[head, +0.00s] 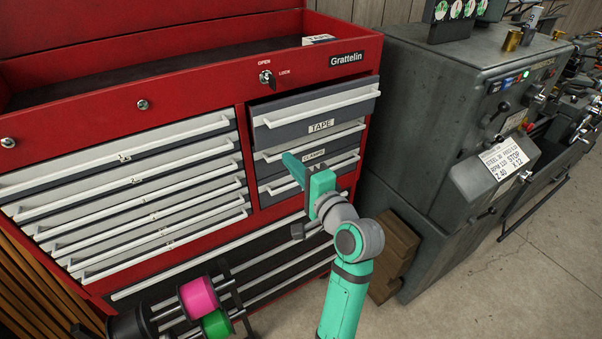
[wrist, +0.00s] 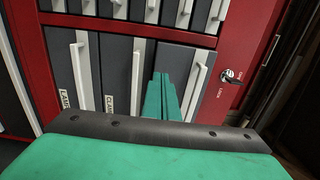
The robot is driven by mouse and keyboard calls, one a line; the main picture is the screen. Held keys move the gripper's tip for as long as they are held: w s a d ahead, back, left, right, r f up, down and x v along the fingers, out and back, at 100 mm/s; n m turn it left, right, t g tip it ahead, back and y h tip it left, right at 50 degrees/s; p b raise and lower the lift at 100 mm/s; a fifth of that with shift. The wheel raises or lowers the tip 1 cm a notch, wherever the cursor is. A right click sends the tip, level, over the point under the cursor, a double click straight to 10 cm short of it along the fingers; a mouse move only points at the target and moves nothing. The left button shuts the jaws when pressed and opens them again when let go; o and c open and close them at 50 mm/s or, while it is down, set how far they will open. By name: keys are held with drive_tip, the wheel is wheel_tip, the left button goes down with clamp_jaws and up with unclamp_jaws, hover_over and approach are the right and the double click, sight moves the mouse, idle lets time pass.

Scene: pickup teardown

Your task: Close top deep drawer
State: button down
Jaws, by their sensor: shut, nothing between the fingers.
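The top deep drawer (head: 310,125), labelled TAPE, has a grey front and a pale handle. It is in the right column of the red tool chest and stands partly out, with a dark gap above its front. My gripper (head: 288,158) is teal and shut, holding nothing. In the head view its tips appear in front of the drawers below the top one. In the wrist view the shut fingers (wrist: 161,78) are in front of the top drawer's front, beside its handle (wrist: 199,85), and seem to hide its label. Whether they touch the drawer is unclear.
The lower deep drawers (head: 285,186) look shut. A key lock (head: 267,78) sticks out above the top drawer. A dark green machine (head: 440,110) stands close on the right, with a brown block (head: 396,255) beside it. Pink and green spools (head: 199,297) stand at the front left.

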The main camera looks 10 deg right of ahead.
sight(274, 143)
drive_tip(key=shift+x, duration=3.05)
